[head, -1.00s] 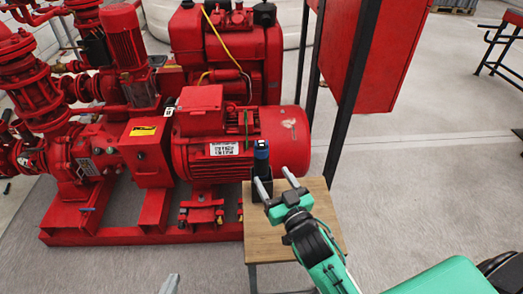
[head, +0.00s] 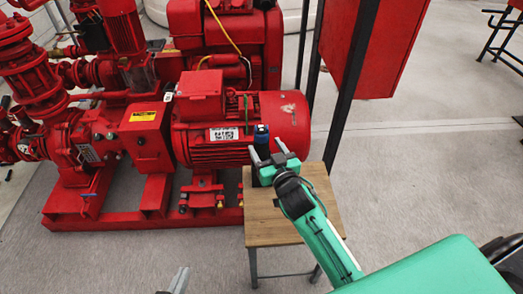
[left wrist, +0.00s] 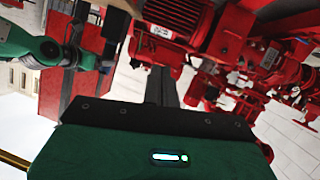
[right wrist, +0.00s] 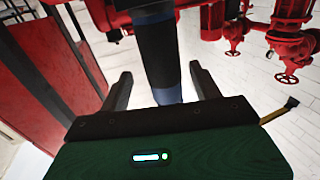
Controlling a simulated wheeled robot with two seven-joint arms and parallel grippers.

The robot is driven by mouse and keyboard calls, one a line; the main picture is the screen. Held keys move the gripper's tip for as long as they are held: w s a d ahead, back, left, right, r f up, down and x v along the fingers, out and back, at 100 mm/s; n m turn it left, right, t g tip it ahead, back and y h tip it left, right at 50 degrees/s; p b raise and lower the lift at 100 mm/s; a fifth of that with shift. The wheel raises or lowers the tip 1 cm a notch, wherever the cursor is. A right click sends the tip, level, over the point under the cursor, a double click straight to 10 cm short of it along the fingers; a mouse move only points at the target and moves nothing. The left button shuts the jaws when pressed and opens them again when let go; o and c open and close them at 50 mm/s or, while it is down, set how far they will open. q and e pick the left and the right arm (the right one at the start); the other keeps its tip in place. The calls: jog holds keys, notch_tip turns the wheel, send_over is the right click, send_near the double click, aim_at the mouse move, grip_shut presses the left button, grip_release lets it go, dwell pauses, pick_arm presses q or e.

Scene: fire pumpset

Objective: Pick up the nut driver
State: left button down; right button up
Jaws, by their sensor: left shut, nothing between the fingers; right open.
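The nut driver (head: 262,136), with a blue top and dark body, stands upright at the table's back edge. Its lower part is hidden behind my right gripper (head: 268,151) in the head view. In the right wrist view the dark shaft-like body of the nut driver (right wrist: 158,55) with blue bands lies between the two spread fingers of my right gripper (right wrist: 160,78), with gaps on both sides. My left gripper (head: 180,279) shows only its tips at the bottom edge of the head view. It is shut and empty, and its fingers also show in the left wrist view (left wrist: 161,82).
The small wooden table (head: 290,222) is mostly bare in front. The red pumpset (head: 200,140) stands close behind and left of it. A red cabinet (head: 372,45) on a black post (head: 345,100) rises behind right. Grey floor is open at right.

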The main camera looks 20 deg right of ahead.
jog(key=w, duration=0.2)
jog(key=w+b, duration=0.1)
jog(key=w, duration=0.1)
jog(key=shift+a+r, duration=0.1)
jog(key=shift+a, duration=0.2)
jog(key=shift+w, duration=0.55)
pick_arm(q)
jog(key=shift+w+d+r+t, duration=0.1)
jog(key=shift+w+r+t, duration=0.2)
jog(key=shift+r+t, duration=0.25)
jog(key=shift+w+d+r+t, duration=0.1)
jog(key=shift+w+r+t, duration=0.2)
jog(key=shift+r+t, duration=0.25)
pick_arm(e)
jog(key=shift+c, duration=0.2)
jog(key=shift+r, duration=0.1)
jog(key=c, duration=1.1)
